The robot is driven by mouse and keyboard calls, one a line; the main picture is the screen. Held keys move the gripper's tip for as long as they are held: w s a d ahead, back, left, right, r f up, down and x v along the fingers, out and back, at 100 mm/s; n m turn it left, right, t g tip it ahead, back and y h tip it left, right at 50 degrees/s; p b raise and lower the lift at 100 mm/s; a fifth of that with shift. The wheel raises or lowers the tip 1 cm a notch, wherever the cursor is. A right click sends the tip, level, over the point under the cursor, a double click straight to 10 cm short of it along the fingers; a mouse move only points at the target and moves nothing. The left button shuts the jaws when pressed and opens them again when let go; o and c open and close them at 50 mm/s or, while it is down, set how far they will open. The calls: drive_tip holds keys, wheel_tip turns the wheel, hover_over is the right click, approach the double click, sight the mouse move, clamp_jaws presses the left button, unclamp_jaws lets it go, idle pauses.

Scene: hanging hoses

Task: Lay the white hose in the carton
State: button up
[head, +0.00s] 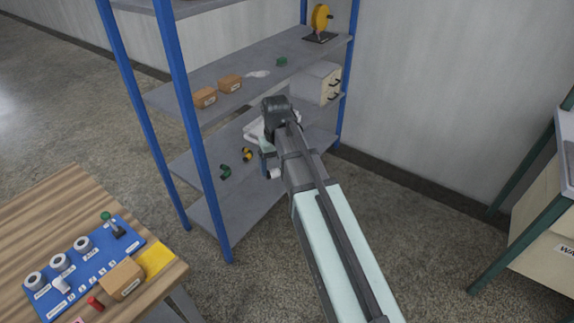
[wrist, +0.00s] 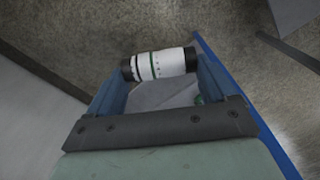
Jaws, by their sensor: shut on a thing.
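My gripper (wrist: 160,70) is shut on a short white cylinder with black ends and a green band, which I take as the white hose (wrist: 162,64). It lies crosswise between the blue fingertips. In the head view, my gripper (head: 268,166) is largely hidden behind my arm in front of the blue-posted shelf, and a bit of the white hose (head: 275,173) shows beneath it. Small brown cartons (head: 205,97) and (head: 230,83) stand on the middle shelf. I cannot tell which carton is the task's.
The shelf unit (head: 215,190) has a white cloth-like thing (head: 253,131), green and yellow fittings (head: 246,155) and a drawer box (head: 315,82). A green-legged bench (head: 510,230) stands right. Floor between is clear.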

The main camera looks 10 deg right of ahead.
drive_tip(key=s+a+r+n, duration=0.1)
drive_tip(key=s+a+n, duration=0.15)
drive_tip(key=a, duration=0.95)
drive_tip(key=s+a+n, duration=0.1)
drive_tip(key=a+n, duration=0.3)
drive_tip(key=a, duration=0.8)
drive_tip(key=s+a+n, duration=0.4)
drive_tip(key=s+a, duration=0.4)
drive_tip(key=a, duration=0.3)
drive_tip(key=s+a+r+n, duration=0.1)
drive_tip(key=s+a+n, duration=0.2)
drive_tip(key=s+a, duration=0.6)
drive_tip(key=s+a+r+n, duration=0.1)
drive_tip(key=s+a+n, duration=0.3)
drive_tip(key=s+a, duration=0.5)
drive_tip(key=shift+a+n, duration=0.35)
drive_tip(key=shift+a, duration=2.65)
drive_tip(key=s+a+n, duration=0.3)
drive_tip(key=s+a, duration=0.2)
drive_tip(key=s, duration=0.6)
drive_tip(key=s+a+n, duration=0.3)
drive_tip(key=s+a, duration=0.2)
drive_tip(key=s, duration=0.6)
drive_tip(key=shift+s+a+r, duration=0.2)
drive_tip(key=shift+a+r, duration=0.2)
drive_tip(key=shift+f, duration=2.7)
